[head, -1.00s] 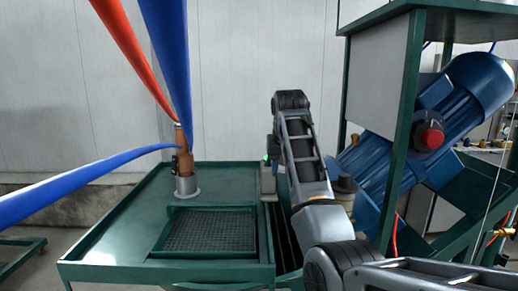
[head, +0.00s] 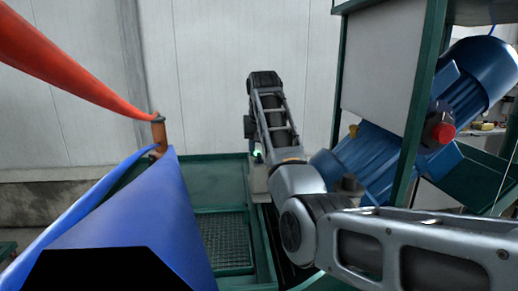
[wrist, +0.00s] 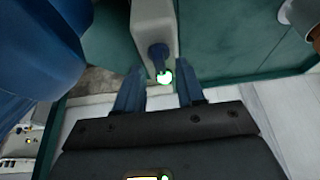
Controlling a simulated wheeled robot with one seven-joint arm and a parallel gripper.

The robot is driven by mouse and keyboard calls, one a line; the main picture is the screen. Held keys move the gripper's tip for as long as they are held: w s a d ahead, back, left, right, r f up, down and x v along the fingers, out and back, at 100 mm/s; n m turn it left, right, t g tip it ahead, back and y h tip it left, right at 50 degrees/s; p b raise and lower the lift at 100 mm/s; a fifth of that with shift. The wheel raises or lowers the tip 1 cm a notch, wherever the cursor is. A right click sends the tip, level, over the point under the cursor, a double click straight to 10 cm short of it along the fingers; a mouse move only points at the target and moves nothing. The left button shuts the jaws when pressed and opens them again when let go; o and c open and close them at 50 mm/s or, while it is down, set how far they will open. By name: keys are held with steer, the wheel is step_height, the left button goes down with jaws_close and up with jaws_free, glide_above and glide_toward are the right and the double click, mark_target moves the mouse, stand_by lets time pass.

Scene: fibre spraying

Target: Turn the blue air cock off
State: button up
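The blue air cock (wrist: 157,50) shows in the wrist view as a small dark blue handle on the end of a pale grey block (wrist: 153,18). A bright white-green spot lies at its tip. My gripper (wrist: 159,82) is open, one dark blue finger on each side of the handle's tip. I cannot tell whether either finger touches it. In the head view, my gripper (head: 252,138) hangs at the end of the arm by the pale block (head: 259,179), with a small green glow beside it. The cock itself is not clear there.
A wide blue hose (head: 135,235) fills the lower left of the head view. A red hose (head: 75,75) runs to an orange-brown fitting (head: 158,135). A green table with a grate (head: 225,240) lies below. A blue motor (head: 470,85) in a green frame stands right.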

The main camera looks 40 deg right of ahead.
steer(key=shift+w+d+f, duration=0.1)
steer(key=shift+w+f, duration=0.05)
steer(key=shift+f, duration=0.4)
jaws_close()
